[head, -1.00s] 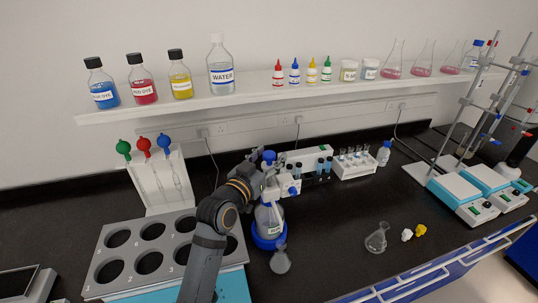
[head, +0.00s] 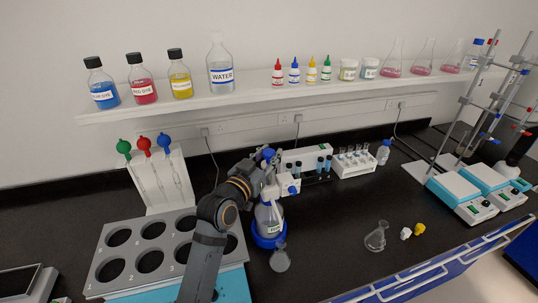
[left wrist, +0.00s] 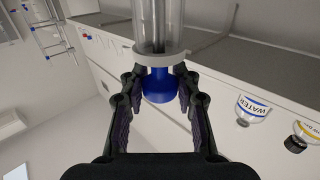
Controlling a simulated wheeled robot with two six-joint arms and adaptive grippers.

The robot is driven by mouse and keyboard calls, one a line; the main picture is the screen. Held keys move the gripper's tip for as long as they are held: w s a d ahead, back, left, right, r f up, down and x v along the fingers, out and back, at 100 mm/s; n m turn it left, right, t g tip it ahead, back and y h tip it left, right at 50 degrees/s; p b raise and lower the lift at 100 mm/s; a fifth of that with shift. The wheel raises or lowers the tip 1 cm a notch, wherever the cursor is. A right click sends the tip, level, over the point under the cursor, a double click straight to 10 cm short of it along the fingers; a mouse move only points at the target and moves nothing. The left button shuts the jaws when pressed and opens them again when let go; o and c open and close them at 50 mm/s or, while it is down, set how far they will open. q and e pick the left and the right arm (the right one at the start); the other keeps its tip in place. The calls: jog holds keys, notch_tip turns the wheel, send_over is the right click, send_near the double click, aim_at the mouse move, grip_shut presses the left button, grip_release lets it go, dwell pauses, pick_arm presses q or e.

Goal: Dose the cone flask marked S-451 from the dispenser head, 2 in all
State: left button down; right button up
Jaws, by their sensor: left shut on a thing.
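The dispenser bottle (head: 269,216) stands upright in a blue base on the bench, with its dispenser head (head: 288,189) on top. My left gripper (head: 266,160) is at the top of the head, shut on its blue knob. In the left wrist view the knob (left wrist: 159,88) sits between the two fingers, with the clear cylinder (left wrist: 160,25) beyond it. A small cone flask (head: 281,261) stands close in front of the bottle, near the spout side. Another cone flask (head: 376,238) stands to the right. I cannot read S-451 on either. My right gripper is not in view.
A grey rack with round holes (head: 133,252) is at the left, behind my left arm. A tube rack (head: 355,163) and white boxes stand behind the dispenser. The bench between the dispenser and right flask is clear.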

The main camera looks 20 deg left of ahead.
aim_at(266, 157)
pick_arm(q)
jog(key=shift+r, duration=0.2)
jog(key=c, duration=1)
grip_release()
jog(key=shift+o, duration=0.2)
jog(key=shift+s, duration=0.1)
jog(key=shift+s+a, duration=0.1)
jog(key=shift+s, duration=0.25)
jog(key=s, duration=0.3)
jog(key=s+a, duration=0.1)
jog(key=s, duration=0.2)
jog(key=shift+s+a, duration=0.15)
jog(key=shift+s, duration=0.1)
